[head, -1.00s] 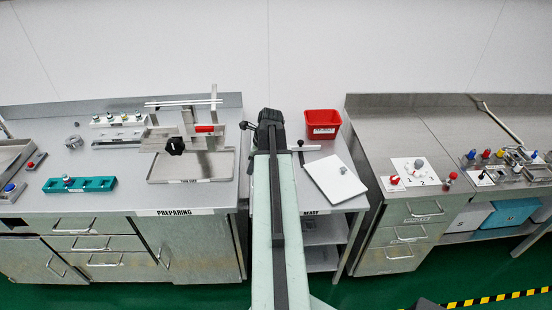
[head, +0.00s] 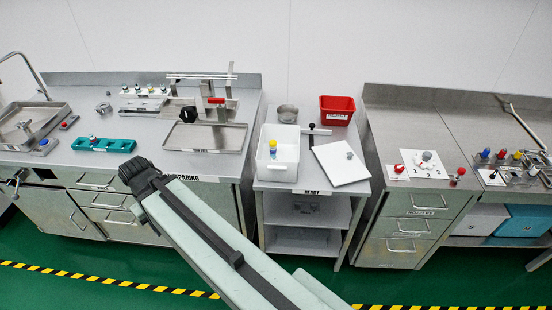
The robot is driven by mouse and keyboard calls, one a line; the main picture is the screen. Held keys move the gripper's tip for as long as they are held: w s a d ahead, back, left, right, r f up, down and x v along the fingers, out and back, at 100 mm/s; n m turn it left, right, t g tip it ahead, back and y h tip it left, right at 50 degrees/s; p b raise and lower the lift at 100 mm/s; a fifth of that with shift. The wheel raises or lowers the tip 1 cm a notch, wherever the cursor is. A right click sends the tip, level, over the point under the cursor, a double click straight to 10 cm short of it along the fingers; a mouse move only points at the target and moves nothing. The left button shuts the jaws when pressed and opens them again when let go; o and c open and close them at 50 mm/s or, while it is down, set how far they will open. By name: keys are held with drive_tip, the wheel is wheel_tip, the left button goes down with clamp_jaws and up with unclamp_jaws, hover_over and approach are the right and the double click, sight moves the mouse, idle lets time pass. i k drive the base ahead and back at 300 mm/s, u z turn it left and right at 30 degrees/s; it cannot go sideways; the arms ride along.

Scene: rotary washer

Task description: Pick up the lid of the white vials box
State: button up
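The white vials box (head: 277,165) stands open on the small middle table marked READY. The lid, a flat white square plate (head: 335,166) with a small grey knob (head: 349,155), lies on the same table just right of the box. It looks slightly tilted, and I cannot tell what it rests on. My arm reaches across the lower middle, with its dark end joint in front of the left counter. The gripper's fingers do not show. The arm is left of the box and apart from the lid.
A red bin (head: 337,108), a round grey pot (head: 287,113) and a black-knobbed bar (head: 312,133) stand near the lid. The left counter holds a metal tray (head: 205,137) and a teal rack (head: 104,145). A right counter (head: 408,135) borders the middle table across a narrow gap.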

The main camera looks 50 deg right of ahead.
sight(339, 161)
drive_tip(key=z, duration=2.35)
drive_tip(key=k, duration=1.25)
drive_tip(key=u, duration=0.65)
drive_tip(key=i, duration=1.5)
drive_tip(key=z, duration=0.05)
